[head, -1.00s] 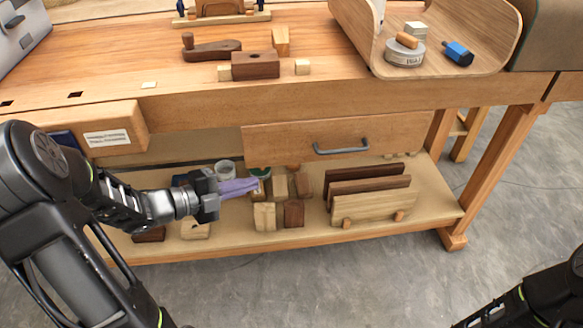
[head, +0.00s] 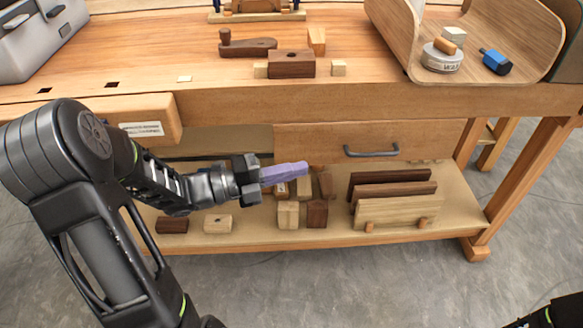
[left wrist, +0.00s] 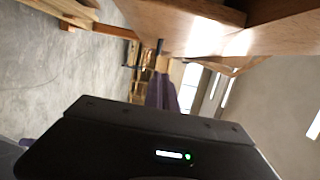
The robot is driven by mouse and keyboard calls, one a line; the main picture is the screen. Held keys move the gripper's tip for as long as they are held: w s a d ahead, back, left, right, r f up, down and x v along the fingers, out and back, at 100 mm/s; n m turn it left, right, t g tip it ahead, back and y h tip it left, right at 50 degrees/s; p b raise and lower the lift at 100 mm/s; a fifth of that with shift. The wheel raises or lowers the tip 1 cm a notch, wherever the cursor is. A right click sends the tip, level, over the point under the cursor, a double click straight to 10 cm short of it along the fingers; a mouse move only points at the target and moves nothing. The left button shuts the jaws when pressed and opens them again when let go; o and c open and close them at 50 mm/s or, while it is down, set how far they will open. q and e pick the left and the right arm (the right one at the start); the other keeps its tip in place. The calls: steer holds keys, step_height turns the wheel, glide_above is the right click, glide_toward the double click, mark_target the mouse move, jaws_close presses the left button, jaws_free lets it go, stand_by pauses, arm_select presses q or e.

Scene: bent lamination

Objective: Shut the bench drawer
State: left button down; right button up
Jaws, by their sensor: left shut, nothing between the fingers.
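The bench drawer (head: 310,143) is a wide wooden front under the bench top, with a dark bar handle (head: 371,151) near its middle. I cannot tell how far it stands out. My left gripper (head: 303,168) has purple fingers, shut and empty, pointing right. In the head view its tips lie by the drawer's lower edge, left of the handle; contact cannot be told. The fingers also show in the left wrist view (left wrist: 162,92), below a blurred wooden surface (left wrist: 190,25). My right gripper is out of view.
The lower shelf (head: 345,236) holds several wood blocks (head: 288,213) and upright boards (head: 398,211). A labelled wooden block (head: 90,115) juts out at the bench's left front. A curved wooden piece (head: 400,40) lies on top. Grey floor in front is clear.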

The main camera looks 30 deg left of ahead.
mark_target(324, 149)
arm_select(q)
steer(key=w+d, duration=0.1)
steer(key=w, duration=0.1)
steer(key=w+d, duration=0.1)
steer(key=w, duration=0.2)
steer(key=w+d+b, duration=0.1)
steer(key=w, duration=0.2)
steer(key=shift+d, duration=0.25)
steer(key=shift+w+a, duration=0.25)
steer(key=shift+w, duration=0.15)
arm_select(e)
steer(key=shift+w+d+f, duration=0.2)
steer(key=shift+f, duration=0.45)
